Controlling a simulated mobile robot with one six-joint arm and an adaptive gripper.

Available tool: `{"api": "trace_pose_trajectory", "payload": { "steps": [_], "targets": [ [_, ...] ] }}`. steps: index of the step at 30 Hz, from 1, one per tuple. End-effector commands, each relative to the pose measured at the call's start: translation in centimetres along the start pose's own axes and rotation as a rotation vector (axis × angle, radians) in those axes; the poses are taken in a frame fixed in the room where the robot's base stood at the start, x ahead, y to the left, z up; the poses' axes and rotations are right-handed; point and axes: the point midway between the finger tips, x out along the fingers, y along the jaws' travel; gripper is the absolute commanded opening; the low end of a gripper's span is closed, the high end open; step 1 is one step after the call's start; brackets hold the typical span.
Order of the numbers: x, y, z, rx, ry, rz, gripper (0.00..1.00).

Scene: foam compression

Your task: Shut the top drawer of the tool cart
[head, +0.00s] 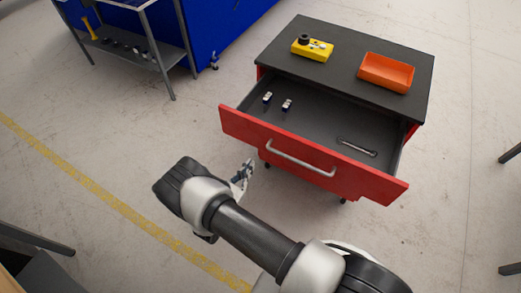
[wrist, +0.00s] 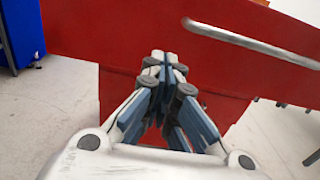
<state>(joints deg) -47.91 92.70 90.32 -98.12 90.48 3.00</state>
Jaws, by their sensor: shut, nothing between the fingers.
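The tool cart (head: 345,60) is red with a dark grey top. Its top drawer (head: 315,131) stands pulled out, showing a dark inside. The red drawer front has a silver bar handle (head: 300,161), which also shows in the wrist view (wrist: 255,43). My gripper (head: 246,172) is shut and empty, in front of the drawer front and left of the handle. In the wrist view the fingertips (wrist: 165,60) point at the red front, below and left of the handle. I cannot tell whether they touch it.
Two small items (head: 276,102) and a wrench (head: 356,147) lie in the drawer. A grey shelf (head: 140,55) stands at the upper left by a blue surface.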

Motion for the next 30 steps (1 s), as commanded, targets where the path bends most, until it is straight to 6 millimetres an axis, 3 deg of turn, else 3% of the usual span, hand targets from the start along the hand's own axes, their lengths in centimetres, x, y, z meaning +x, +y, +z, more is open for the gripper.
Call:
{"api": "trace_pose_trajectory", "payload": {
  "steps": [6, 12, 18, 30],
  "targets": [
    [4.9, -0.2, -0.2, 0.001, 0.000, -0.006, 0.00],
    [7.8, -0.1, -0.1, 0.001, 0.001, -0.004, 0.00],
    [8.9, -0.1, -0.1, 0.000, 0.001, -0.002, 0.00],
    [9.0, -0.1, 0.0, 0.000, 0.001, -0.001, 0.00]
  ]
}}
